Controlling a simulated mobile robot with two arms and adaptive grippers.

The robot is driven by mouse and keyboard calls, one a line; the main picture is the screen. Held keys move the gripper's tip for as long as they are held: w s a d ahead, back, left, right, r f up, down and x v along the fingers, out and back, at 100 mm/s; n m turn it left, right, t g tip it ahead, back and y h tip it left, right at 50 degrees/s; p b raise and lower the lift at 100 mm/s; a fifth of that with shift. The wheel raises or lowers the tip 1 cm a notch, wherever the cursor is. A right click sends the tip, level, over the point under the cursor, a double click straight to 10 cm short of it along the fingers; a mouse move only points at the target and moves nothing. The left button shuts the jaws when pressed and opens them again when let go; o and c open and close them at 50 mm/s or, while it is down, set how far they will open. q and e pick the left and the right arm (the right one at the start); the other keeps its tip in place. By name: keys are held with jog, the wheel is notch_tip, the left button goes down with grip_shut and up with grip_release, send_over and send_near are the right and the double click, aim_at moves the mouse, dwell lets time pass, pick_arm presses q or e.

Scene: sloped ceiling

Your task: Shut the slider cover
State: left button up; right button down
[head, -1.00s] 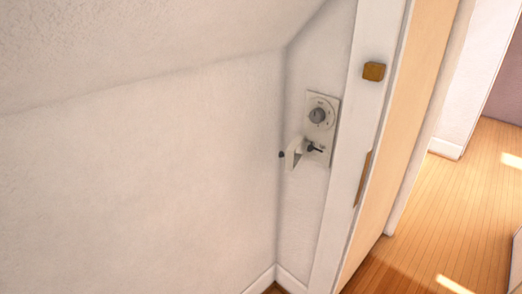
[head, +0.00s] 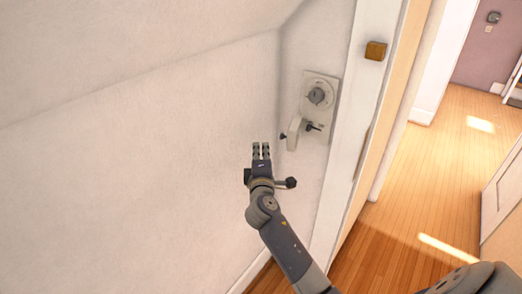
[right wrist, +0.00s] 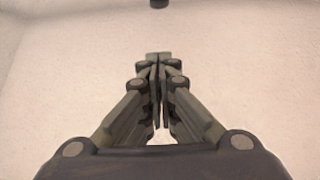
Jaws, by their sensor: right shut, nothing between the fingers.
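A pale wall plate (head: 309,84) with a round grey dial (head: 317,95) is on the narrow wall beside the door frame. Below the dial, a small white cover (head: 296,132) stands swung out from the plate, with a dark knob at its outer edge. A small dark lever (head: 313,126) shows on the plate beside it. My right gripper (head: 261,146) is shut and empty, pointing up, just left of and below the cover, apart from it in the picture. In the right wrist view its fingers (right wrist: 158,58) meet, and a dark round knob (right wrist: 159,3) shows at the top edge.
A sloped ceiling (head: 130,60) and plain white wall (head: 130,190) fill the left. A white door frame (head: 357,90) with a wooden block (head: 375,50) stands close right of the plate. Open wooden floor (head: 440,170) lies beyond.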

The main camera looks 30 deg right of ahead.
aim_at(291, 132)
jog(key=w+d+p, duration=0.2)
jog(key=w+d, duration=0.1)
jog(key=d, duration=0.3)
jog(key=shift+w, duration=0.2)
jog(key=shift+f, duration=0.1)
jog(key=shift+s+p, duration=0.1)
jog(key=shift+p, duration=0.2)
